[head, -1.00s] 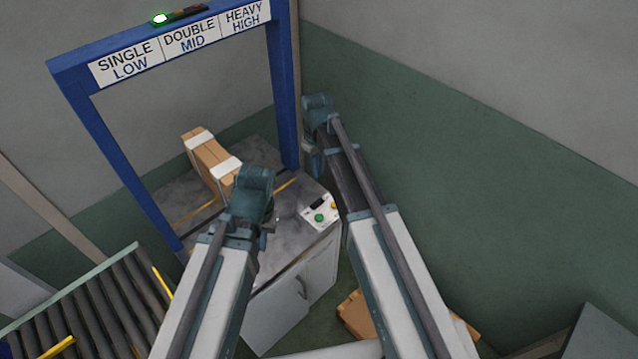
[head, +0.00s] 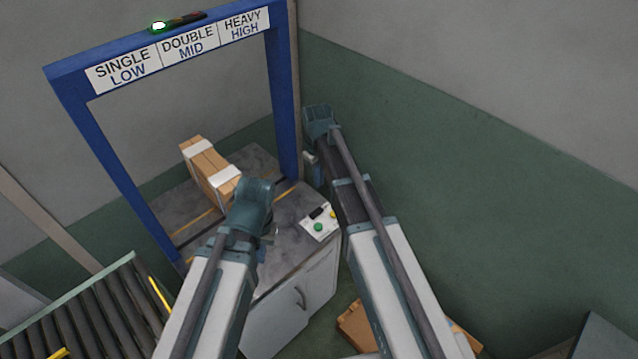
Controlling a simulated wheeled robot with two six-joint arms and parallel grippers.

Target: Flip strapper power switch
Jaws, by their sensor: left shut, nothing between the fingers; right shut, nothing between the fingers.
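The strapper is a blue arch (head: 285,110) over a grey worktop on a white cabinet (head: 280,318). A small white control panel (head: 309,231) on the worktop's right corner carries a green button (head: 318,227), a yellow button and a dark part. I cannot tell which part is the power switch. My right gripper (head: 310,160) is beside the arch's right post, mostly hidden by its own wrist, shut and empty. My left gripper (head: 270,230) is over the worktop, left of the panel, mostly hidden under its wrist, shut and empty.
A strapped brown carton stack (head: 207,168) with white bands stands on the worktop under the arch. A roller conveyor (head: 100,310) is at lower left. A cardboard box (head: 356,325) lies on the floor. A green-and-grey wall (head: 450,150) bounds the right side.

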